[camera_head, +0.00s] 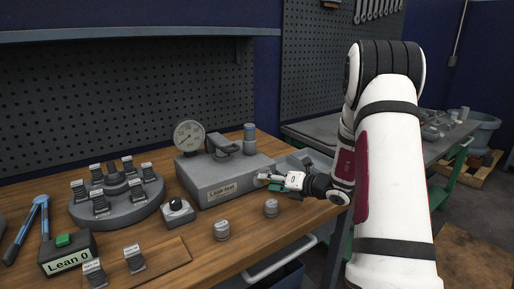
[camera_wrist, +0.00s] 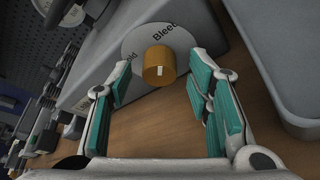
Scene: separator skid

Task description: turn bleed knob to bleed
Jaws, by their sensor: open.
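The bleed knob (camera_wrist: 159,66) is a short orange cylinder with a small white mark, in the wrist view. It sits on a pale round dial (camera_wrist: 135,42) on the side of a grey block. "Bleed" is printed at the dial's top right; a partly hidden word ending in "old" is at its left. I cannot tell which word the mark points to. My gripper (camera_wrist: 162,100) is open, its teal-padded fingers on either side of the knob's near end, with gaps. In the head view my gripper (camera_head: 266,180) is at the right end of the "Leak test" box (camera_head: 222,183), hiding the knob.
A pressure gauge (camera_head: 188,136) stands on the box. Two small grey cylinders, one here (camera_head: 271,208), stand on the wooden bench in front. A round rack (camera_head: 117,205), a black switch box (camera_head: 178,212) and a "Lean 0" box (camera_head: 67,254) are left.

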